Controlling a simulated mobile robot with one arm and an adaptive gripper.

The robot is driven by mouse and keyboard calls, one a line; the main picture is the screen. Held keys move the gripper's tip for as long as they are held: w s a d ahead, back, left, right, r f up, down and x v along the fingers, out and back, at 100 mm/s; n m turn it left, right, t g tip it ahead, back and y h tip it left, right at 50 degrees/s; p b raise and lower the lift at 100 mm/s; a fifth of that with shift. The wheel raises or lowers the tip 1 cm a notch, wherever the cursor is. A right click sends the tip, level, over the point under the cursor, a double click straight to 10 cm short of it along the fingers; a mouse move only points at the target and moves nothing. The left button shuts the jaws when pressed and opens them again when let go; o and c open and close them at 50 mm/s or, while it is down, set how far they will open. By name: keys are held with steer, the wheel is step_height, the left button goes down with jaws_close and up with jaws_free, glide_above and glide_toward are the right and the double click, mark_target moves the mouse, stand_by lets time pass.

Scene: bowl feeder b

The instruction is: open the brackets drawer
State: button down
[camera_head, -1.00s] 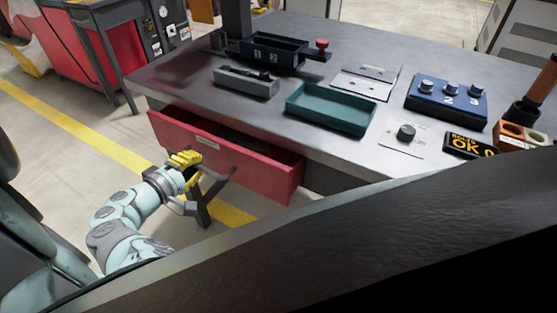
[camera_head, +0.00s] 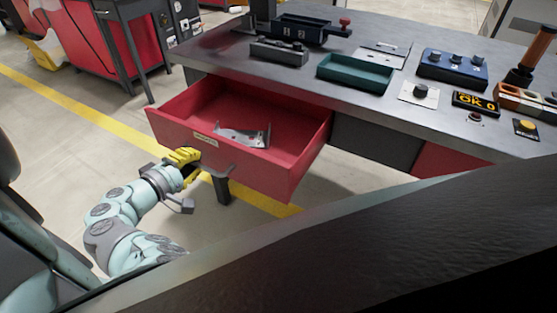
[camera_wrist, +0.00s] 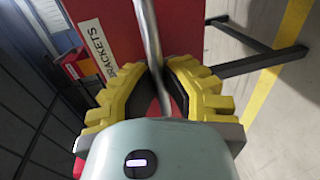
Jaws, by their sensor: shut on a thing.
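The red brackets drawer (camera_head: 285,165) is pulled well out from under the workbench in the head view. Metal brackets (camera_head: 243,135) lie inside it. Its front carries a white label, which reads "BRACKETS" in the wrist view (camera_wrist: 92,47). My gripper (camera_head: 190,165) is at the drawer front, its yellow fingers shut on the metal bar handle (camera_head: 222,172). In the wrist view the handle (camera_wrist: 148,35) runs between the two yellow fingers (camera_wrist: 163,88).
A red cabinet (camera_head: 120,45) stands at the back left. Bare floor lies in front of the drawer.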

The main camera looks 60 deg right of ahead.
steer(key=c, duration=1)
jaws_free()
steer(key=shift+a, duration=0.1)
steer(key=shift+v, duration=5.85)
steer(key=shift+s, duration=0.15)
